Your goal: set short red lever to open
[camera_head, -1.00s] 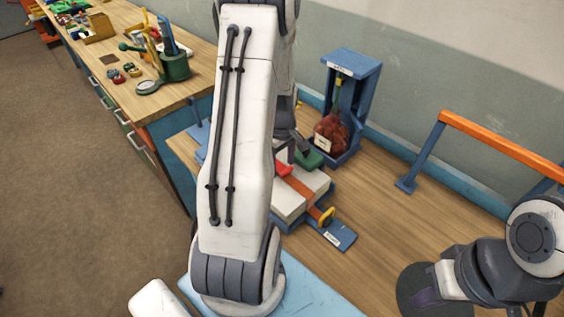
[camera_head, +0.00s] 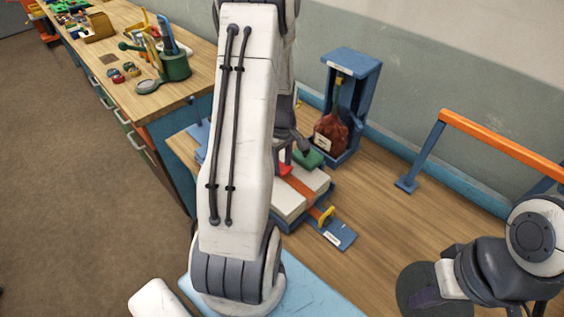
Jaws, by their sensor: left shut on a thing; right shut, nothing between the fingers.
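The short red lever (camera_head: 285,169) shows as a small red piece at the back left of a white block (camera_head: 290,205) on the workbench. My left arm hides part of it. My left gripper (camera_head: 291,148) is just above and behind it, partly hidden by my own arm, and is shut on what looks like the red lever. The contact itself is hidden. An orange-brown strap (camera_head: 301,189) crosses the block to a yellow handle (camera_head: 326,215) over a labelled blue plate (camera_head: 341,236). My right arm shows at the lower right, but its fingertips are not in view.
A blue stand (camera_head: 352,62) holding a reddish-brown sack (camera_head: 330,135) is behind the block. A green piece (camera_head: 311,158) lies beside the gripper. An orange rail (camera_head: 500,145) stands at right. Bare wood (camera_head: 390,220) lies between the block and the rail.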

